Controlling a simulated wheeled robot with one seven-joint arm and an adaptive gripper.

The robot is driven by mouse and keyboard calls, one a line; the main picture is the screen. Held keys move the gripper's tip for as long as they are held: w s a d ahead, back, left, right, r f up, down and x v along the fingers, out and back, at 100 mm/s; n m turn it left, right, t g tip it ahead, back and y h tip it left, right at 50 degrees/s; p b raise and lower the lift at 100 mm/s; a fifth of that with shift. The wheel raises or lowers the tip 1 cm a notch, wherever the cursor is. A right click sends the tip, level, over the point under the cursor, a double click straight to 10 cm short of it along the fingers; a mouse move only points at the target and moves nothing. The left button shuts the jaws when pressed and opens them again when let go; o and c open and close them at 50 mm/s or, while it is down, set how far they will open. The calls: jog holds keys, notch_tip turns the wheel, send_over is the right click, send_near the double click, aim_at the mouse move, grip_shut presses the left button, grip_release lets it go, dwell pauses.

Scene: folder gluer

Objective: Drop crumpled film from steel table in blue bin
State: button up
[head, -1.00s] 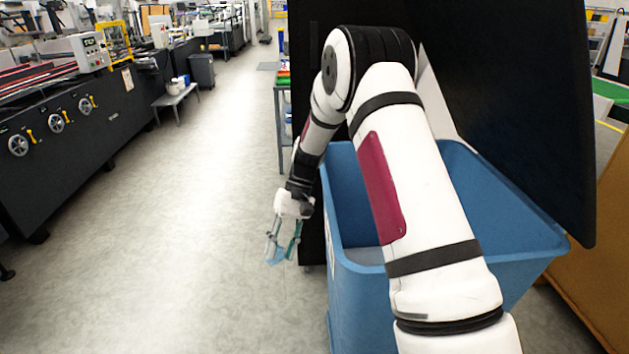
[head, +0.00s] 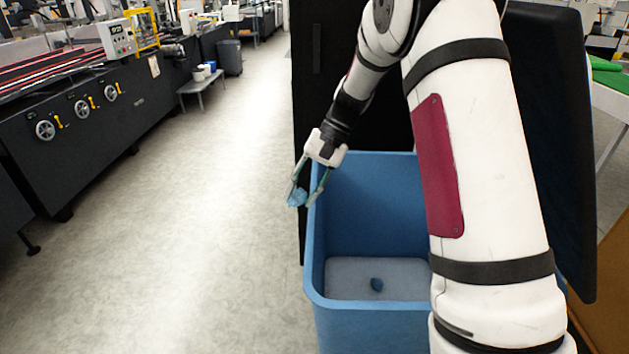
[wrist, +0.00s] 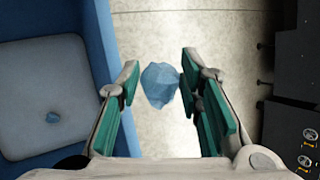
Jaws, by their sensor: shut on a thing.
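My gripper (head: 307,190) holds a crumpled piece of translucent blue film (head: 296,197) between its green-padded fingers. In the wrist view the film (wrist: 160,86) shows between the fingertips, with floor behind it. The blue bin (head: 318,270) stands open-topped in front of me. My gripper is at its left rim, with the film just left of the rim in the head view. In the wrist view the bin wall (wrist: 84,45) lies left of the fingers.
A dark raised panel (head: 545,130) stands behind and right of the bin. A long black machine (head: 100,110) runs along the left. A low grey bench (head: 200,82) stands near it. The floor (head: 215,220) between machine and bin is clear. My arm covers the bin's right part.

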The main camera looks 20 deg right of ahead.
jog(key=s+d+f, duration=0.1)
jog(key=s+d, duration=0.1)
jog(key=d, duration=0.3)
jog(key=s+d+f, duration=0.1)
jog(key=s+d, duration=0.1)
jog(key=d, duration=0.2)
jog(key=s+d+f+p, duration=0.1)
jog(key=s+d, duration=0.1)
jog(key=d, duration=0.3)
jog(key=shift+d, duration=0.35)
jog(key=o, duration=0.9)
